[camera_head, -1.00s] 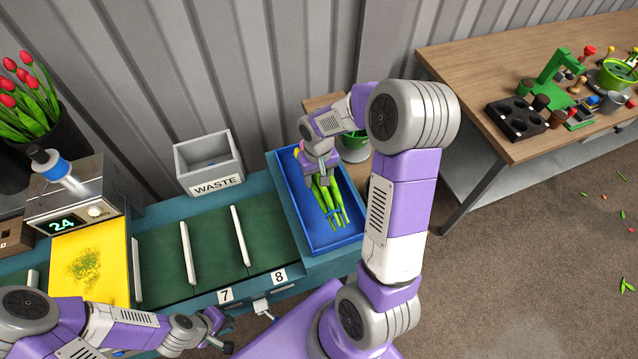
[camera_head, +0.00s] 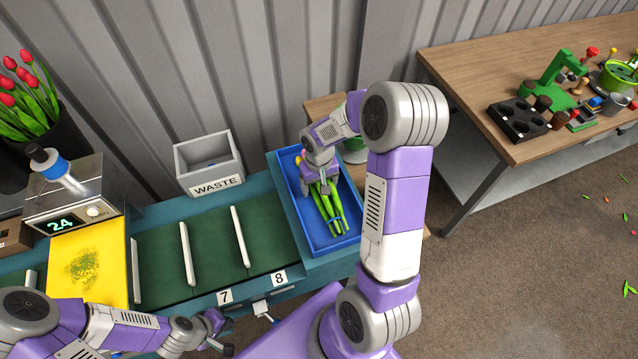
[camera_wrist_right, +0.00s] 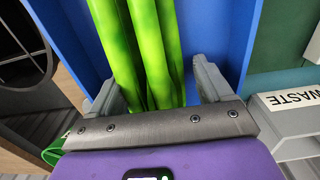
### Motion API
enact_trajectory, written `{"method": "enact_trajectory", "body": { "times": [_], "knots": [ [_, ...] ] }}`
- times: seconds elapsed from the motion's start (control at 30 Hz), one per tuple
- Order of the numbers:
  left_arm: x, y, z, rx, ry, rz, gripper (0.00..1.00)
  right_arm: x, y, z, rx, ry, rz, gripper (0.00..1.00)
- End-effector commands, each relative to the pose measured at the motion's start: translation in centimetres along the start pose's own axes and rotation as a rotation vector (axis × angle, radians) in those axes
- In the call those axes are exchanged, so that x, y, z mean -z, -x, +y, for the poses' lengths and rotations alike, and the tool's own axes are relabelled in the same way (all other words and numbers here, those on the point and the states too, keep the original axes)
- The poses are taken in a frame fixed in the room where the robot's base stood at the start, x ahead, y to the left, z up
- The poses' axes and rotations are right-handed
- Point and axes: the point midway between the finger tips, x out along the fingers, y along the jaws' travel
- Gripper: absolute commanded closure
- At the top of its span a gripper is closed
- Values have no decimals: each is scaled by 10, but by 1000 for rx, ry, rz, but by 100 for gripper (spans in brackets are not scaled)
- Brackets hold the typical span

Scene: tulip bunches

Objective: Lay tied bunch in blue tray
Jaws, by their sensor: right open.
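The tied bunch shows as green stems (camera_head: 333,213) lying in the blue tray (camera_head: 289,208), stem ends toward the tray's front. A bit of its pink and yellow heads shows behind my right gripper (camera_head: 321,186); the tie is hidden. In the right wrist view, the stems (camera_wrist_right: 140,50) lie between the two parted grey fingers of my right gripper (camera_wrist_right: 158,88), over the blue tray floor (camera_wrist_right: 212,35).
The grey WASTE bin (camera_head: 208,165) stands left of the tray. A green bench with white dividers (camera_head: 240,236) lies left of the tray, then a yellow board (camera_head: 88,265) by a scale. A wooden table (camera_head: 480,95) with tools is at the right.

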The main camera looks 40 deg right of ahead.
Motion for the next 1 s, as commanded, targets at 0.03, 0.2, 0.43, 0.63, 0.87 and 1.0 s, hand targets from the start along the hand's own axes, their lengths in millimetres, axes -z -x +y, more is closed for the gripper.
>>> {"method": "enact_trajectory", "body": {
  "times": [0.03, 0.2, 0.43, 0.63, 0.87, 1.0],
  "knots": [
    [0, 0, 0, 0, 0, 0, 100, 0, 0, 0, 0, 0, 0, 21],
    [0, 5, 2, 0, 0, 0, 100, 0, 6, 0, 0, 0, 0, 21],
    [0, 12, 4, 0, 0, 0, 100, 1, 49, 0, 0, 0, 6, 21],
    [-1, 19, 7, 0, 0, 0, 100, 1, 92, 0, 0, 0, 5, 21],
    [-1, 22, 8, 0, 0, 0, 100, 0, 120, 0, 0, 0, 2, 21],
    [-1, 23, 8, 0, 0, 0, 100, 0, 124, 0, 0, 1, 0, 21]
  ]
}}
